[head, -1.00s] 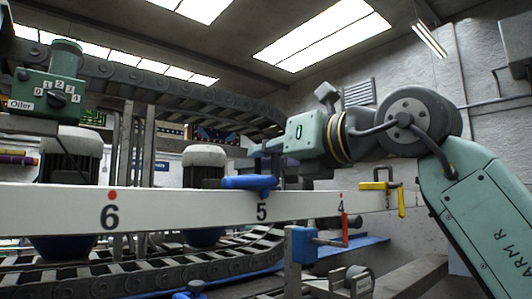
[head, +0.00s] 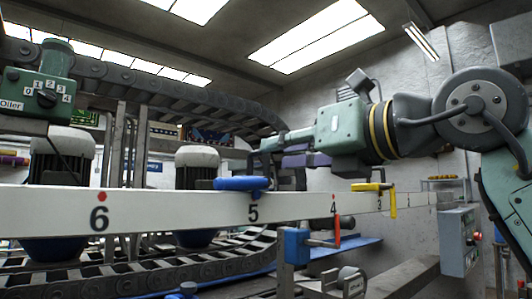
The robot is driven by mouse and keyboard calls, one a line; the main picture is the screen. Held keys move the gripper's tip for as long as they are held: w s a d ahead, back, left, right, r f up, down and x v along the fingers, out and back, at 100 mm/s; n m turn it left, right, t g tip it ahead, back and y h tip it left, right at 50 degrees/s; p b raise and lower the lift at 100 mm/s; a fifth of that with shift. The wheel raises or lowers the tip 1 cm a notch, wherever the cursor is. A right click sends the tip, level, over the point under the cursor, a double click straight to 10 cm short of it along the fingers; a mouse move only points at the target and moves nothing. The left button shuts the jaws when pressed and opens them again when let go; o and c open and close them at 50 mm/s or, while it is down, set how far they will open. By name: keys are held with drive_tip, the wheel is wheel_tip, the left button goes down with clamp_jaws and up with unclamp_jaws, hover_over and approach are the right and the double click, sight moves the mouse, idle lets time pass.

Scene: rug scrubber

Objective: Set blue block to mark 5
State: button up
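A white rail (head: 160,210) with black numbers and red dots crosses the head view. A blue block (head: 242,184) with a rounded, handle-like top sits on the rail's upper edge at mark 5 (head: 253,213). It extends left of the number, and the dot there is hidden. My gripper (head: 268,160) is just behind and above the block's right part, pointing left. Its dark and purple fingers partly overlap the dark background. I cannot tell whether it is open or touches the block.
A yellow clamp (head: 373,187) sits on the rail near mark 3 (head: 379,204). A red lever (head: 337,230) hangs by mark 4, near a lower blue box (head: 297,245). A green Oiler unit (head: 48,88) stands left, and a control box (head: 458,240) right.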

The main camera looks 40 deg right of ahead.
drive_tip(key=s, duration=0.6)
drive_tip(key=shift+d, duration=0.2)
